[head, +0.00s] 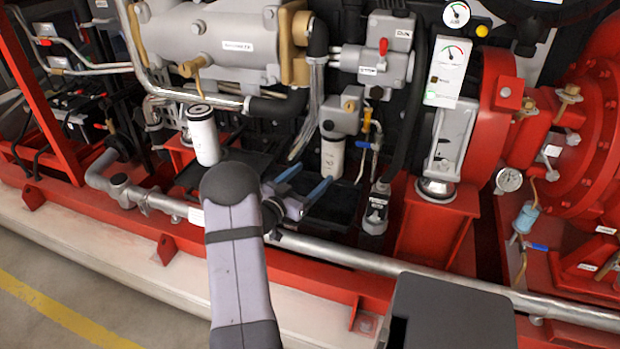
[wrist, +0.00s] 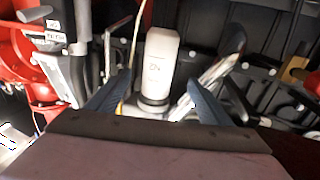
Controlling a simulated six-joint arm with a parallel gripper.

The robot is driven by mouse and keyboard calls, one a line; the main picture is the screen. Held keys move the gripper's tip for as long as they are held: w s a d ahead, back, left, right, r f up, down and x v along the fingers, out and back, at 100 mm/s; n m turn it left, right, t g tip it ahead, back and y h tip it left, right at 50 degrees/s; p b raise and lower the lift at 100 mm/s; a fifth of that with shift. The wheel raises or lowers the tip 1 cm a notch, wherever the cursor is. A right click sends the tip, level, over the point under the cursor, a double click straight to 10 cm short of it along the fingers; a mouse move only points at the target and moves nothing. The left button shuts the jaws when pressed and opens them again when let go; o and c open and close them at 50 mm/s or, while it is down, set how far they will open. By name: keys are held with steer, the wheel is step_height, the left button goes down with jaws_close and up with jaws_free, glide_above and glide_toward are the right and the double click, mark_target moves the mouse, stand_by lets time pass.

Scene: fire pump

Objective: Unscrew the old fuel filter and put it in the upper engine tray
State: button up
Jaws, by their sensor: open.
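A white cylindrical filter (head: 332,157) hangs upright under a grey filter head in the head view; I take it as the old fuel filter. It also shows in the wrist view (wrist: 160,65), ahead of and between my fingers. My gripper (head: 303,182) is open and empty, its blue fingers pointing toward the filter from the lower left and apart from it. Another white filter (head: 204,138) with a black-rimmed top stands at the left. Black trays lie below, one at the left (head: 240,158) and one under the hanging filter (head: 335,212); which is the upper engine tray I cannot tell.
A yellow-handled valve and hoses (head: 376,140) are close to the right of the hanging filter. A silver pipe (head: 350,258) runs along the front of the red frame. Black hoses and the grey cylinder (head: 240,45) crowd the space above.

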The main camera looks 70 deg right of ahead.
mark_target(331, 163)
steer(key=shift+s+d, duration=0.15)
steer(key=shift+d, duration=0.05)
steer(key=b+x, duration=0.3)
steer(key=x, duration=0.6)
steer(key=shift+s+d+f, duration=0.1)
steer(key=shift+d+f, duration=0.05)
steer(key=shift+d, duration=0.4)
steer(key=shift+s+d, duration=0.1)
steer(key=shift+d, duration=0.15)
steer(key=c, duration=1.5)
steer(key=shift+o, duration=0.2)
steer(key=shift+s+n+t+b, duration=0.1)
steer(key=shift+n+t+b, duration=0.5)
steer(key=shift+t, duration=0.3)
steer(key=shift+s+n+t+h, duration=0.1)
steer(key=shift+n+t+h, duration=0.2)
steer(key=shift+n+t, duration=0.5)
steer(key=shift+s+n+t+b, duration=0.1)
steer(key=shift+n+t+b, duration=0.9)
steer(key=shift+t, duration=0.7)
